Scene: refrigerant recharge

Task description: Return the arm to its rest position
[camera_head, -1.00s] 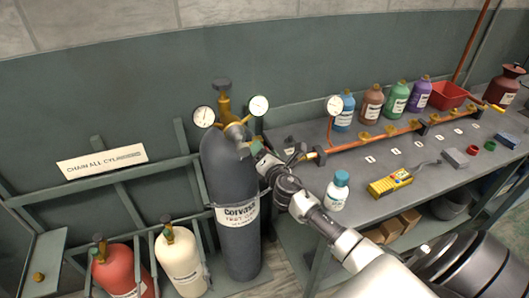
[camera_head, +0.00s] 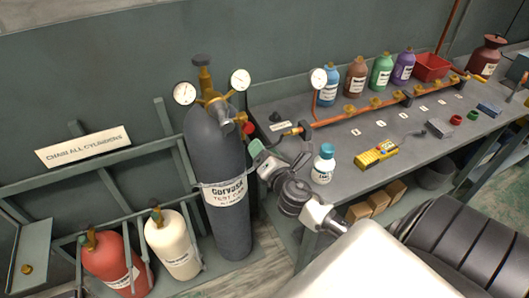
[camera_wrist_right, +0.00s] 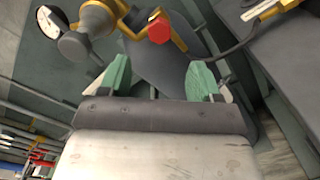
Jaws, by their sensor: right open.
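My right gripper (camera_head: 262,158) is just right of the tall dark grey cylinder (camera_head: 218,160) in the head view, below its regulator. In the right wrist view the right gripper (camera_wrist_right: 160,78) shows its two green fingers spread apart with nothing held between them. The grey cylinder (camera_wrist_right: 165,72) lies beyond the fingers. The red knob (camera_wrist_right: 159,30) of the brass regulator shows ahead and above the fingers, apart from them; it also shows in the head view (camera_head: 248,128). My left gripper is in neither view.
The workbench (camera_head: 400,150) on the right carries several bottles, a copper manifold pipe (camera_head: 360,111), a white bottle with a blue cap (camera_head: 323,165) and a yellow meter (camera_head: 376,153). A red cylinder (camera_head: 115,262) and a cream cylinder (camera_head: 172,245) stand in the rack at the lower left.

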